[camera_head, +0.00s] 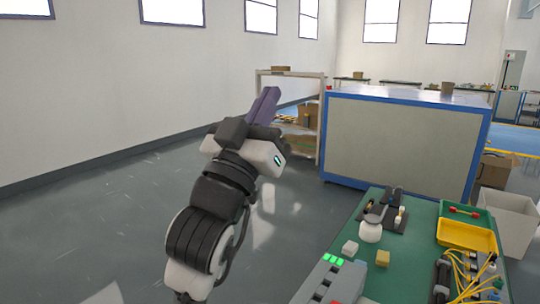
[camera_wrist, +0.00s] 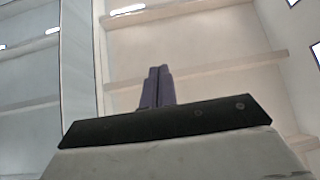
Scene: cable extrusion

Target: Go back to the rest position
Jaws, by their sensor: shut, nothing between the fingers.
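My gripper (camera_head: 265,104) is raised above the grey floor, to the left of the green-topped workbench (camera_head: 412,262), in the head view. Its purple fingers point up and are together with nothing between them. In the wrist view the gripper (camera_wrist: 158,72) shows shut against the pale ceiling and its beams. It touches nothing in either view.
A blue-framed cabinet (camera_head: 400,145) and a shelf (camera_head: 309,148) stand behind. The floor at left is clear.

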